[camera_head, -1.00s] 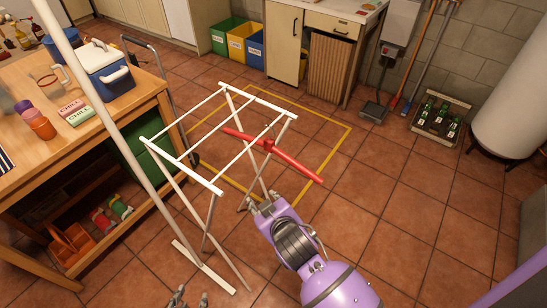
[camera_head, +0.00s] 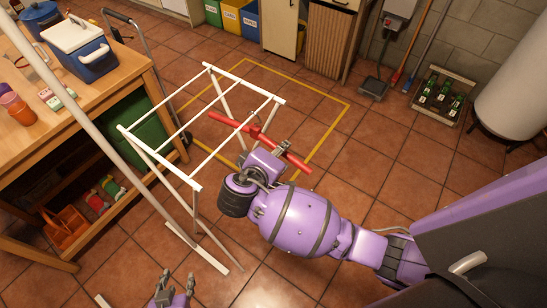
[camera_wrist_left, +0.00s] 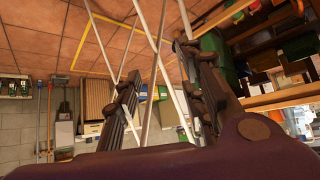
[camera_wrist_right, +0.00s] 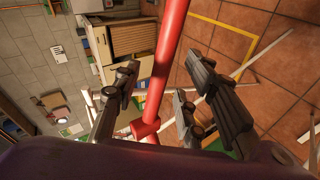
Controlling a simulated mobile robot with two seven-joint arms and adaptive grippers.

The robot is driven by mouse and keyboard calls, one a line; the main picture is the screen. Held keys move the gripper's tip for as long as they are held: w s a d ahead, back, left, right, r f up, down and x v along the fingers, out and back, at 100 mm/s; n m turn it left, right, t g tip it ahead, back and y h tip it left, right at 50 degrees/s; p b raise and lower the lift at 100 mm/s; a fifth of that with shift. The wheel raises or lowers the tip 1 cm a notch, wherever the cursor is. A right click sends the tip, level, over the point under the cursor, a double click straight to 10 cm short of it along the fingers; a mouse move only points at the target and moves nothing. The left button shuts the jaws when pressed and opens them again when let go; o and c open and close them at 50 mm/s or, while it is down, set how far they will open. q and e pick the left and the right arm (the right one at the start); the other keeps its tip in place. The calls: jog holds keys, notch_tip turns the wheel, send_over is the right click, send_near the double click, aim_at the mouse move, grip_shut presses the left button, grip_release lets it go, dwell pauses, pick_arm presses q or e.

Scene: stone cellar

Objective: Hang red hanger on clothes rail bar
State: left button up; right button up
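The red hanger (camera_head: 238,125) lies over the white drying rack's near-right side in the head view; how it is held up there I cannot tell. It also runs between the right fingers in the right wrist view (camera_wrist_right: 167,60). My right gripper (camera_head: 281,150) is at the hanger's right arm, fingers apart on either side of it. My left gripper (camera_head: 172,288) is open and empty at the bottom of the head view; its fingers stand apart in the left wrist view (camera_wrist_left: 160,85). A pale pole (camera_head: 95,130) crosses the left side, apparently the clothes rail's upright. No rail bar is clearly visible.
A wooden workbench (camera_head: 125,85) with a blue cooler (camera_head: 85,62) is at left. A bottle crate (camera_head: 443,98) stands at back right. Open floor lies right of the rack.

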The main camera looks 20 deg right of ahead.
jog(key=shift+x, duration=1.4)
jog(key=shift+c, duration=0.5)
grip_shut()
